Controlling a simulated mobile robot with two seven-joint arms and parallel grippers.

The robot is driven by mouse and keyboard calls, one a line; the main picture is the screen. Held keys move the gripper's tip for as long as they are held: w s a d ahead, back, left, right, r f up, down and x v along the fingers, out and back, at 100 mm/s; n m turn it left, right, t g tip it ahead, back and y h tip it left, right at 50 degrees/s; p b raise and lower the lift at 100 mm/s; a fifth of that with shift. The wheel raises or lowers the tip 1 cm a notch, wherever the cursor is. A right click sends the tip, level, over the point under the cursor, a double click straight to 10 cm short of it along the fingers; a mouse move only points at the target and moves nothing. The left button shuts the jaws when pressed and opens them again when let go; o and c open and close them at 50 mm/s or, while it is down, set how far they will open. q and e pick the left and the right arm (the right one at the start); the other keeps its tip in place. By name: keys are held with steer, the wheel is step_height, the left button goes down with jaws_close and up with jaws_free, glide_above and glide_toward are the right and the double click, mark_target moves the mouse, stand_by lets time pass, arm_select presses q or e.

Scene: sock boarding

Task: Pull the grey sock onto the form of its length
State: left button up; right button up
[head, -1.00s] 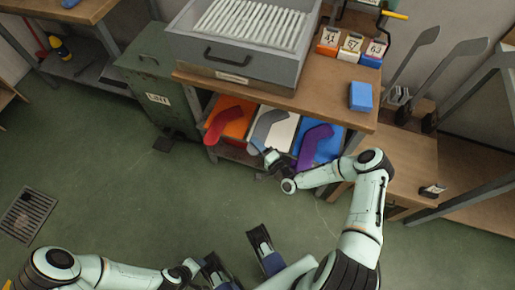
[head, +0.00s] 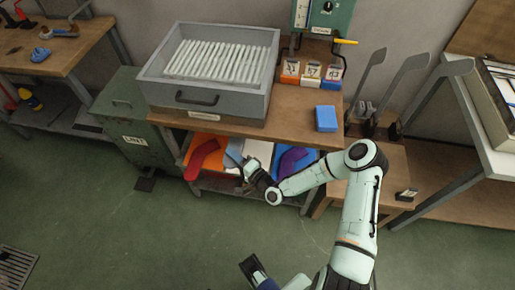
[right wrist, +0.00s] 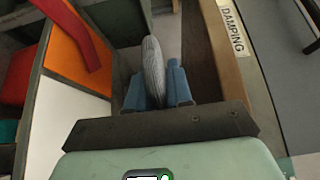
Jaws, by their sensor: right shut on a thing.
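The grey sock (head: 234,151) is in my right gripper (head: 247,168), at the front of the shelf under the bench. In the right wrist view the ribbed grey sock (right wrist: 153,62) stands up between the blue fingers of the right gripper (right wrist: 156,88), which are shut on it. Three flat grey forms stand upright on the lower bench at the right: one at the left (head: 370,75), one in the middle (head: 407,95) and one at the right (head: 440,85). They look of different heights.
A red sock (head: 203,155) lies on an orange bin and a purple sock (head: 291,160) on a blue bin. A grey drawer box (head: 210,100), a blue block (head: 326,118) and numbered cards (head: 311,73) stand on the upper bench.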

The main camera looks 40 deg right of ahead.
arm_select(q)
steer(key=w+a+f+t+y+b, duration=0.1)
steer(key=w+a+f+t+b, duration=0.1)
steer(key=w+f+b, duration=0.3)
steer(key=shift+w+a+f+b, duration=0.3)
steer(key=shift+w+a+f, duration=0.35)
steer(key=shift+w, duration=0.5)
arm_select(e)
step_height(320, 180, down, 20)
steer(key=shift+r, duration=0.2)
steer(key=shift+f, duration=0.2)
steer(key=o, duration=0.8)
arm_select(q)
steer(key=shift+w+f+n+t, duration=0.2)
steer(key=shift+w+n+t, duration=0.05)
steer(key=shift+n+t, duration=0.05)
